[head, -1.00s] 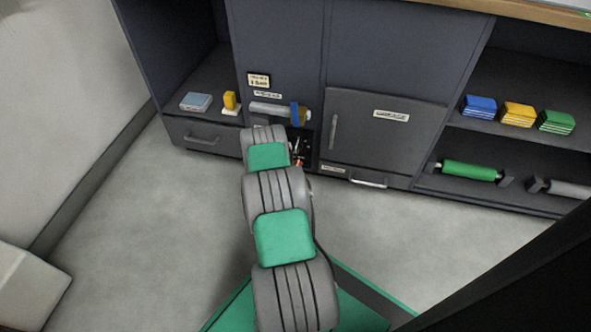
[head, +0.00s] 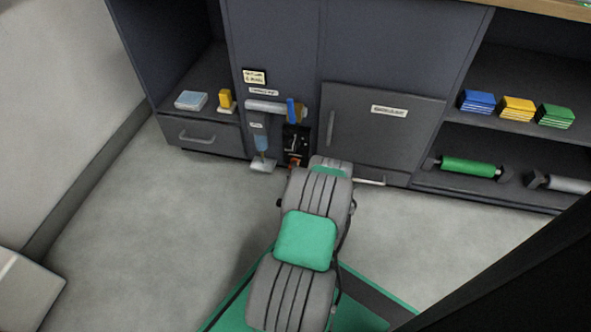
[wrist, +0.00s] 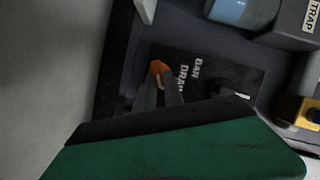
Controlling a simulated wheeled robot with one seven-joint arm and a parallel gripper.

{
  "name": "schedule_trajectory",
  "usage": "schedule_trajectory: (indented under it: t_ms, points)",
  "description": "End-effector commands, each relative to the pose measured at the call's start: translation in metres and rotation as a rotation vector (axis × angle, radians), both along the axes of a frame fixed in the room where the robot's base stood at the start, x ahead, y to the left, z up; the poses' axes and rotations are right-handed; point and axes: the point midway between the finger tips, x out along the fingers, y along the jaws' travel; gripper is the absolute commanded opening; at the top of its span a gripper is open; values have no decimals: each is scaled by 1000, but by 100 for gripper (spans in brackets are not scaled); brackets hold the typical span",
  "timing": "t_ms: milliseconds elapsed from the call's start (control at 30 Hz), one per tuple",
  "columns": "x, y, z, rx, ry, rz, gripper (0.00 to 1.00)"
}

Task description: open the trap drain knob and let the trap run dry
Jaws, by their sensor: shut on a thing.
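The orange drain knob (wrist: 157,68) sits on the dark panel (wrist: 205,62) lettered "DRAIN" and "BAR" in the wrist view. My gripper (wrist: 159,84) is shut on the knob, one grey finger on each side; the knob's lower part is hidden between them. The trap (wrist: 296,20), labelled "TRAP", has a pale blue bowl (wrist: 240,8) at the upper right. In the head view the trap's bowl (head: 262,143) hangs under a grey pipe, left of the panel (head: 297,138). I cannot tell the water level or how far the knob is turned.
A small white tray (head: 263,166) lies under the trap. A blue valve handle (head: 291,110) stands on the pipe. A cabinet door (head: 370,140) and its handle are close on the right. The floor (head: 160,230) on the left is clear.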

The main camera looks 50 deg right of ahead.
Motion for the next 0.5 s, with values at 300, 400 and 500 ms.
schedule_trajectory:
  t_ms: [300, 400, 500]
  points:
    - [-1, 0, -6, 107, -244, 2, 0]
    - [-1, 0, -6, 132, -304, 3, 0]
    - [0, 0, -7, 152, -351, 5, 0]
